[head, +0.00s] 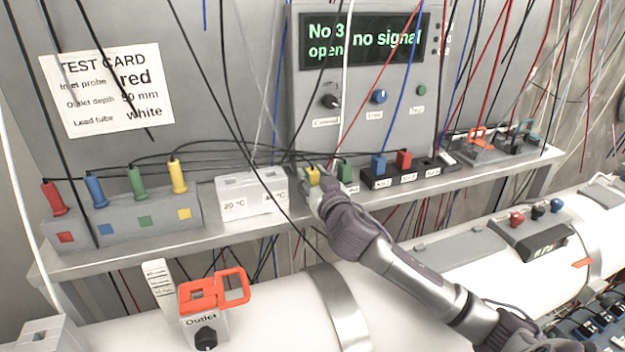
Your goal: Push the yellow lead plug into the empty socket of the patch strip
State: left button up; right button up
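The black patch strip (392,181) is to the right on the shelf. It holds a blue plug (379,163) and a red plug (403,159); its right end carries no coloured plug and looks like the empty socket (430,163). My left gripper is not in view.
A green plug (345,173) stands between the yellow plug and the strip. A white block (250,193) is left of my gripper. A grey rack (120,222) at the left holds several coloured plugs. Thin cables hang across the view.

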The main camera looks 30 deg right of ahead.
grip_shut()
jog(key=shift+r, duration=0.15)
